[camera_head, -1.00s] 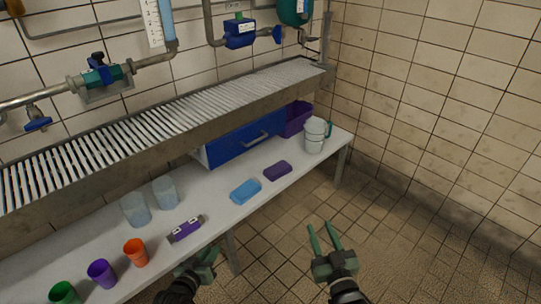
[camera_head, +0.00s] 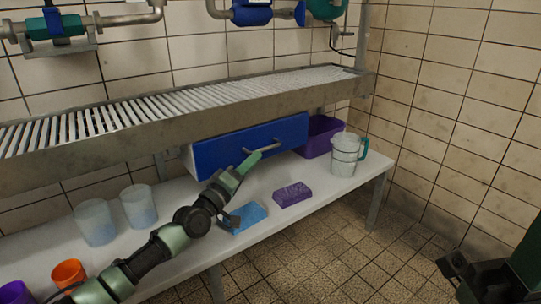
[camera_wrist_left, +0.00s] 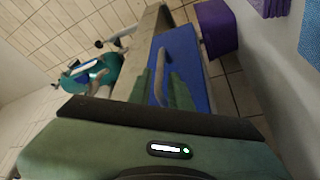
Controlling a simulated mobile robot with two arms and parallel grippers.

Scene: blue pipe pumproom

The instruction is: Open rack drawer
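The blue rack drawer (camera_head: 215,155) sits under the slatted rack, at the back of the white table. Its front faces me with a grey bar handle (camera_head: 268,146). The drawer looks closed. My left gripper (camera_head: 251,163) reaches across the table to the drawer front, its tips by the handle. In the left wrist view, the open fingers of the gripper (camera_wrist_left: 160,92) stand on either side of the handle (camera_wrist_left: 159,65); I cannot tell whether they touch it.
A purple bin (camera_head: 318,138) and a white jug (camera_head: 344,156) stand right of the drawer. A blue sponge (camera_head: 249,216) and a purple sponge (camera_head: 292,195) lie in front. Clear cups (camera_head: 95,222) and an orange cup (camera_head: 68,275) stand left. The slatted rack (camera_head: 180,108) overhangs the drawer.

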